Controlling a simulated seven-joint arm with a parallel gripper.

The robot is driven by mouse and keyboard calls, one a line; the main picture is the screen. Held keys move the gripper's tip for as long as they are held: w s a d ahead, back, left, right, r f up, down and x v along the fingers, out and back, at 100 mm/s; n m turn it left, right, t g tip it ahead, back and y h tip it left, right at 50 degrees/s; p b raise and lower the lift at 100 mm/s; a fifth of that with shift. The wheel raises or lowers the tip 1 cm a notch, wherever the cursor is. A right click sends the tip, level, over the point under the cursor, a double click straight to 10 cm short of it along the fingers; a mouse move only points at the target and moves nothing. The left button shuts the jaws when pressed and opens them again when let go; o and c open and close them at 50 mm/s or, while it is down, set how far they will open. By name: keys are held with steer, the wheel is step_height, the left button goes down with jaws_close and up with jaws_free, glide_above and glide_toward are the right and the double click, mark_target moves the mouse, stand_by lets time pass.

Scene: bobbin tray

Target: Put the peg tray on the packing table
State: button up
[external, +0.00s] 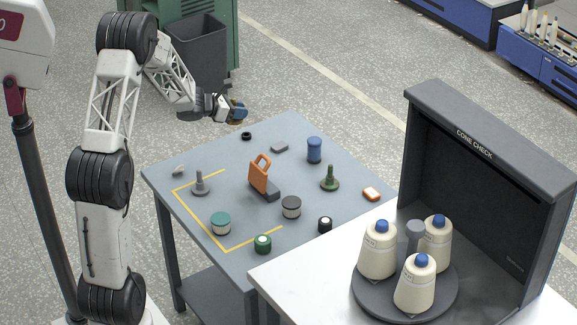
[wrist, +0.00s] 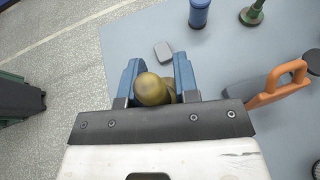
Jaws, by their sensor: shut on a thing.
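My gripper (external: 238,110) is in the air beyond the far left edge of the grey table (external: 160,178). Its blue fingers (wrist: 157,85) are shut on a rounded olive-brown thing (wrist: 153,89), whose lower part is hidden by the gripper. In the external view only a small brownish part of it (external: 236,119) shows at the fingers. I cannot make out a peg tray for sure, nor tell whether the held thing is part of one. The grey table has a yellow corner marking (external: 193,222).
On the grey table stand an orange-handled tool (external: 259,175), a blue spool (external: 314,149), a green peg-like piece (external: 329,179), a grey one (external: 200,184) and several small pots. The white table (external: 290,272) carries a turntable with cones (external: 377,256) beside a dark booth (external: 490,130).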

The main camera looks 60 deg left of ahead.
steer(key=r, duration=0.2)
steer(key=d+r, duration=0.1)
steer(key=r, duration=0.1)
steer(key=s+d+r+m+g+h, duration=0.1)
steer(key=s+d+m+h, duration=0.15)
steer(key=d, duration=0.85)
steer(key=s+d+m+g+h, duration=0.2)
steer(key=s+d, duration=0.1)
steer(key=d, duration=0.8)
steer(key=s+d+r+m+g+h, duration=0.1)
steer(key=s+d+m+h, duration=0.15)
steer(key=d, duration=0.85)
steer(key=s+d+m+g+h, duration=0.2)
steer(key=s+d+m+g, duration=0.1)
steer(key=s+d, duration=1.05)
steer(key=s+d+f+m+g+h, duration=0.1)
steer(key=s+d+f+m+g, duration=0.3)
steer(key=s+d+f, duration=0.3)
steer(key=shift+s+d+g, duration=0.3)
steer(key=shift+s+d, duration=2.05)
steer(key=shift+s, duration=0.75)
steer(key=shift+w, duration=0.1)
glide_above(306, 273)
steer(key=shift+f, duration=0.75)
